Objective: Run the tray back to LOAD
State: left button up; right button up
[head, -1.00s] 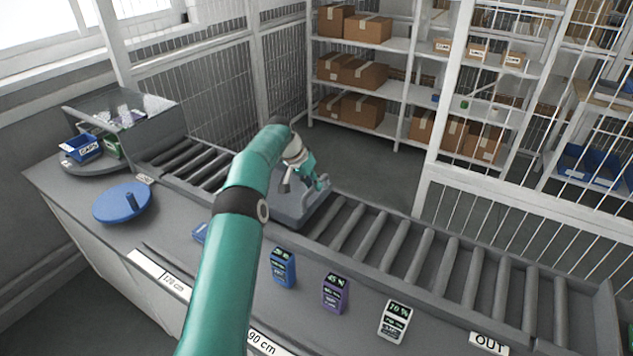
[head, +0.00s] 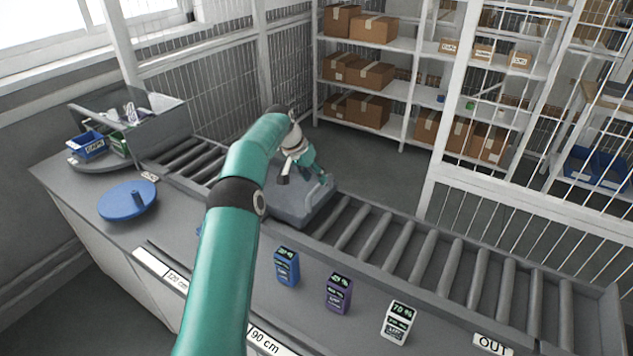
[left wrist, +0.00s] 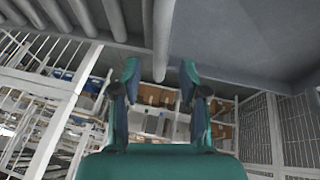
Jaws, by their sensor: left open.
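A grey tray (head: 291,208) sits on the roller conveyor (head: 420,255), left of its middle in the head view. My left gripper (head: 318,180) is at the tray's far right side, beside a raised pale part of it. The left wrist view shows its two fingers (left wrist: 160,78) apart, with nothing clearly between them. Whether a finger touches the tray cannot be told. A small label (head: 149,176) at the conveyor's left stretch is too small to read. A sign reading OUT (head: 491,344) marks the right end. My left arm hides part of the tray. My right gripper is not in view.
Bare rollers (head: 185,160) lie left of the tray. On the counter are a blue disc (head: 128,200) and blue (head: 287,266), purple (head: 338,293) and white (head: 398,322) display units. Small bins (head: 88,147) stand far left. Mesh fencing (head: 195,95) runs behind.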

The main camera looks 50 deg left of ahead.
pick_arm(q)
jog(key=v, duration=0.8)
jog(key=shift+r, duration=0.25)
jog(key=shift+s, duration=0.2)
